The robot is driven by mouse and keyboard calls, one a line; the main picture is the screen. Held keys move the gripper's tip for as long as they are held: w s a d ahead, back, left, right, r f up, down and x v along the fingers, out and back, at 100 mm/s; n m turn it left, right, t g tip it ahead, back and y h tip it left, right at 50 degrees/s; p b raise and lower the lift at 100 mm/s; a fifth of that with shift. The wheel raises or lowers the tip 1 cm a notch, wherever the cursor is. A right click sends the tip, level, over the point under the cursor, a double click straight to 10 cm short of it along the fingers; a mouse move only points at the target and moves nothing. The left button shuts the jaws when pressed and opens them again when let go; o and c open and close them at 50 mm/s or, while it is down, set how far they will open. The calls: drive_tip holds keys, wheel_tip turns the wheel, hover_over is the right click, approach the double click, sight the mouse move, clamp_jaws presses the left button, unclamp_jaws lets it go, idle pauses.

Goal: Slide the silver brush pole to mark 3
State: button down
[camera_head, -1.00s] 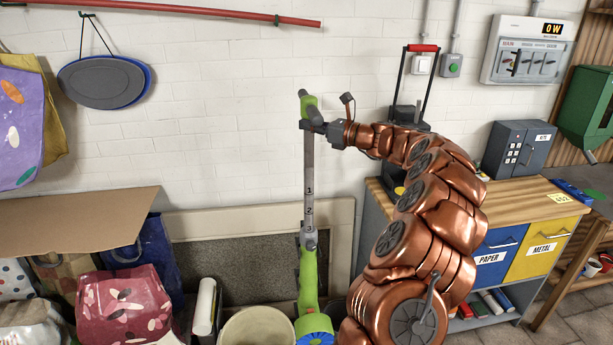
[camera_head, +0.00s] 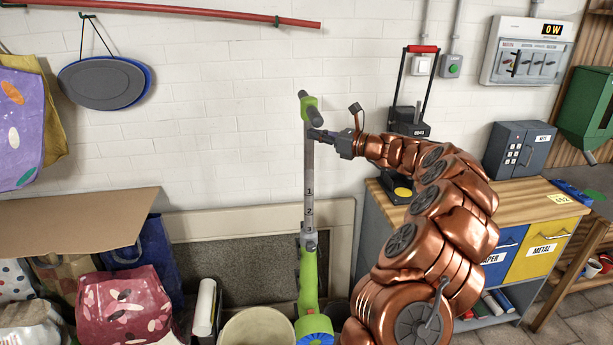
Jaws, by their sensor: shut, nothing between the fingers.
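The silver brush pole (camera_head: 309,165) stands upright in front of the wall, with marks 1, 2 and 3 down its lower part. Its green and dark handle (camera_head: 309,108) is on top. Its lower end goes into the green brush body (camera_head: 308,285) at a grey collar (camera_head: 310,241), just below mark 3. My gripper (camera_head: 318,134) is shut and empty, at the right side of the pole just below the handle. Its tips are at or very near the pole; I cannot tell whether they touch it.
A cream bin (camera_head: 258,318) stands left of the brush base. Bags (camera_head: 125,308) and a cardboard sheet (camera_head: 75,222) fill the left. A wooden-topped cabinet (camera_head: 475,205) stands at the right, with a red-handled tool (camera_head: 408,120) on it.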

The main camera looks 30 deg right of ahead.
drive_tip(key=v, duration=0.9)
drive_tip(key=shift+s, duration=0.2)
idle(0.6)
